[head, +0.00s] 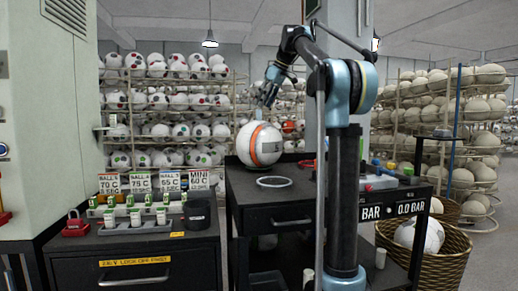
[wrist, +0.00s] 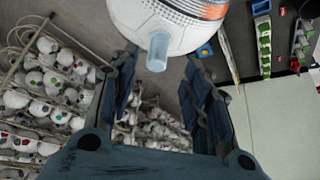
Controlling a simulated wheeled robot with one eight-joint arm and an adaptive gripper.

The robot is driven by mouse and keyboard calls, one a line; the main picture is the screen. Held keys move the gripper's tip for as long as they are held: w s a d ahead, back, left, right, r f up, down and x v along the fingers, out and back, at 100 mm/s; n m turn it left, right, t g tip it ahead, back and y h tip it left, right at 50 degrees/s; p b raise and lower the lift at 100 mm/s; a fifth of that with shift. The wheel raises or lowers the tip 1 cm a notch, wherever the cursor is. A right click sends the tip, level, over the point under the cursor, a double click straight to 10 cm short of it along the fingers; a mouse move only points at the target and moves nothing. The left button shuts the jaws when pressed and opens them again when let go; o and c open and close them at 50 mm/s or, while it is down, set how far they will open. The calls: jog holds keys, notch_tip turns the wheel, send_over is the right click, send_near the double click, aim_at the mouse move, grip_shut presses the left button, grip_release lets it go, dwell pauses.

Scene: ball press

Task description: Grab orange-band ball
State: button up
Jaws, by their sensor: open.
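The orange-band ball (head: 259,146) is white with an orange band and a grey patch. It rests at the back left of the black cart top (head: 310,193). A pale blue translucent peg (wrist: 157,52) stands out from the ball, and it also shows on top of the ball in the head view (head: 258,114). My gripper (head: 267,96) hangs just above the ball, near the peg. In the wrist view my gripper (wrist: 161,66) has its two fingers spread apart with nothing held between them. The ball (wrist: 175,22) lies beyond the fingertips, cut off by the top edge.
A white ring (head: 274,182) lies on the cart in front of the ball. A dark cabinet (head: 135,255) at left carries green-and-white items, price-like cards and a red padlock (head: 75,224). A wicker basket (head: 432,262) with a ball stands at right. Ball racks fill the background.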

aim_at(259, 112)
jog(key=shift+w+x, duration=0.1)
jog(key=shift+x, duration=1.45)
jog(key=shift+w+x, duration=0.15)
jog(key=shift+x, duration=1.35)
jog(key=shift+d, duration=0.1)
jog(key=shift+c, duration=0.3)
grip_shut()
